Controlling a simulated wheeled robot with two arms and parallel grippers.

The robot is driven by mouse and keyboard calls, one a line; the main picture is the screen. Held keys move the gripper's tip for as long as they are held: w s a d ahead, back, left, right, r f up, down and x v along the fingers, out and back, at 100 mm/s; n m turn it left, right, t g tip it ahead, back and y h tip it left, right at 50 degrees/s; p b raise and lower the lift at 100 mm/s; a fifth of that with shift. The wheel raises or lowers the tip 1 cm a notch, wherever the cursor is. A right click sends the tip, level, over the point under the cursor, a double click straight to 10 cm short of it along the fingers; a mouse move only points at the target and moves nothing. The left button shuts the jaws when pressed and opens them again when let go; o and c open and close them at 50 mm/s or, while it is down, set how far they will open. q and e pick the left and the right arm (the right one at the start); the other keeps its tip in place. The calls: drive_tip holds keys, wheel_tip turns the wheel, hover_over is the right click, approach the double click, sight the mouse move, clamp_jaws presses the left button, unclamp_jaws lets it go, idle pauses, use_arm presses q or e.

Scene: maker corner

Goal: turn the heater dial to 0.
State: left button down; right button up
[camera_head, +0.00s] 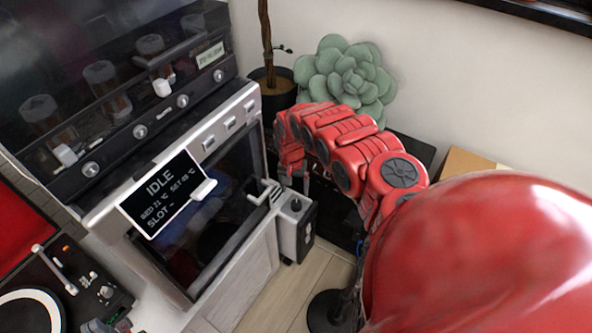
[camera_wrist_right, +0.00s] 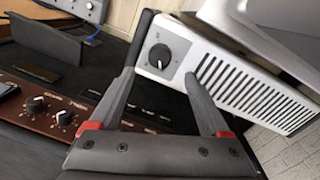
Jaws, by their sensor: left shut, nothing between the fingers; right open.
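The heater (camera_wrist_right: 228,82) is a white-grey box with a slotted front, lying at a slant in the right wrist view. Its round black dial (camera_wrist_right: 159,56) sits on a pale panel at the left end. A small light mark shows on the dial, but I cannot read its setting. In the head view the heater (camera_head: 305,236) stands low beside the oven cabinet, with the dial (camera_head: 296,205) on top. My right gripper (camera_wrist_right: 158,77) is open, its fingertips on either side of the dial and apparently short of it. It also shows in the head view (camera_head: 294,182), just above the heater. My left gripper is not in view.
An oven cabinet (camera_head: 210,205) with an IDLE display (camera_head: 163,193) stands left of the heater. A green succulent (camera_head: 347,76) is behind my right arm. A dark panel with knobs (camera_wrist_right: 48,113) shows at the wrist view's left. Bare floor (camera_head: 275,295) lies below the heater.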

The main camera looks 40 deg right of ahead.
sight(296, 203)
drive_tip(key=f+b, duration=0.1)
drive_tip(key=f, duration=0.3)
drive_tip(key=f+b, duration=0.1)
drive_tip(key=f, duration=0.3)
drive_tip(key=shift+s+d, duration=0.2)
clamp_jaws()
